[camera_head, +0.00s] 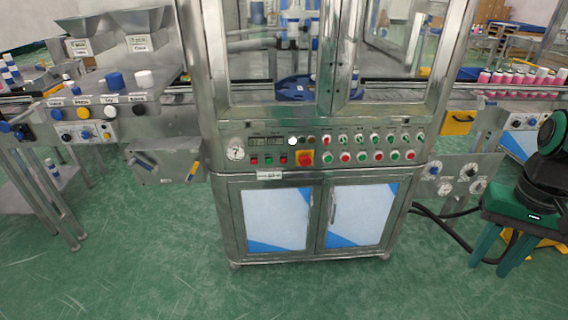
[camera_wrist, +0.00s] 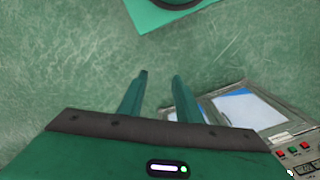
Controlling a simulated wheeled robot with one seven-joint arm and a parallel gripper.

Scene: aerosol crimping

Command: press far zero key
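The control panel (camera_head: 330,150) is on the front of the steel machine in the head view. Two small dark displays (camera_head: 266,142) sit at its left, with small red and green keys (camera_head: 268,160) under them. The lettering is too small to read, so I cannot tell which key is the far zero key. My gripper (camera_head: 490,266) is at the right, well apart from the panel, fingers pointing down. In the wrist view my gripper (camera_wrist: 160,75) has its two fingers apart with nothing between them. The panel's edge (camera_wrist: 300,155) shows at the lower right there.
A round gauge (camera_head: 235,153) and an orange-red switch (camera_head: 304,158) flank the keys. Cabinet doors (camera_head: 330,215) are below. A side plate with dials (camera_head: 456,180) and black hoses (camera_head: 440,222) lie between gripper and machine. The green floor in front is clear.

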